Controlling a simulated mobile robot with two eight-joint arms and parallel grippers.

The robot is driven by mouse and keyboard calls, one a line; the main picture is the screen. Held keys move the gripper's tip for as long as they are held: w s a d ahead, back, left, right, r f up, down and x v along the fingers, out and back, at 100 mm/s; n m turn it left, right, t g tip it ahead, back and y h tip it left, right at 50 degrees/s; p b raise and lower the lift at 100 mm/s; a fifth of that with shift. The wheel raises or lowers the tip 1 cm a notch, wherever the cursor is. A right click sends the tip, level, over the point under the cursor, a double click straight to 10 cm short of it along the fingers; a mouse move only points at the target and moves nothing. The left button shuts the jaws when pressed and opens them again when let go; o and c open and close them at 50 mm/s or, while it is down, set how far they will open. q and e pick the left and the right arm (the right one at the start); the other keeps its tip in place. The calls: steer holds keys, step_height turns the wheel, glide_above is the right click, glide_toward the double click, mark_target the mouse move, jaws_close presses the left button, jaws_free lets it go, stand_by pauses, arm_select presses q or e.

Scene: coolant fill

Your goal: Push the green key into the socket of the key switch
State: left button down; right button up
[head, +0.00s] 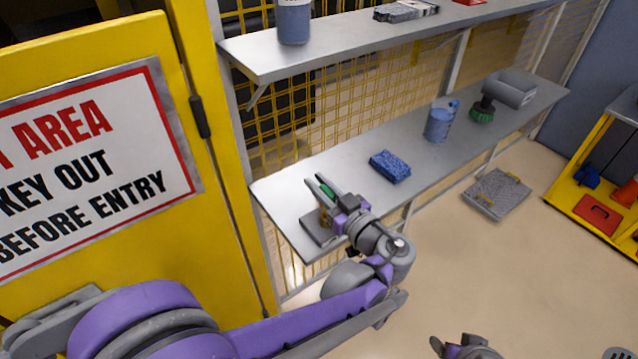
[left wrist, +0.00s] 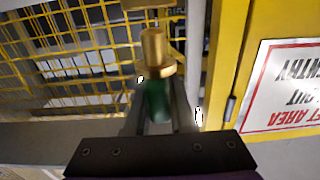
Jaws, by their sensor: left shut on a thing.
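My left gripper (head: 319,186) is over the near left end of the lower shelf, its fingers pointing up and left in the head view. It is shut on the green key (left wrist: 157,102), whose green part shows between the fingers in the left wrist view. Brass-coloured round parts (left wrist: 153,45) extend beyond the green part, and another brass-coloured piece is at the top edge. I cannot tell whether these touch, nor make out the key switch and its socket clearly. Part of my right gripper (head: 437,343) shows at the bottom edge of the head view; its jaw state is unclear.
The lower shelf (head: 285,205) also holds a blue sponge (head: 390,166), a blue can (head: 439,122) and a green-and-grey item (head: 483,112). A yellow panel with a sign (head: 90,165) stands left. Yellow mesh (head: 350,110) rises behind. A grey tray (head: 497,194) lies on the floor.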

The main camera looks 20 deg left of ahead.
steer(key=shift+r, duration=0.1)
arm_select(q)
steer(key=shift+f+b, duration=0.8)
steer(key=shift+f, duration=1)
arm_select(e)
steer(key=shift+s+f, duration=0.3)
steer(key=shift+f, duration=0.35)
steer(key=shift+s+f, duration=0.25)
steer(key=shift+f, duration=0.4)
arm_select(q)
steer(key=c, duration=0.7)
jaws_free()
steer(key=b+v, duration=0.1)
steer(key=v, duration=0.9)
steer(key=shift+s+d, duration=0.25)
steer(key=shift+d, duration=0.05)
arm_select(e)
steer(key=shift+s+f, duration=0.3)
steer(key=shift+f, duration=0.6)
arm_select(q)
steer(key=shift+d, duration=0.1)
arm_select(e)
steer(key=shift+s, duration=0.1)
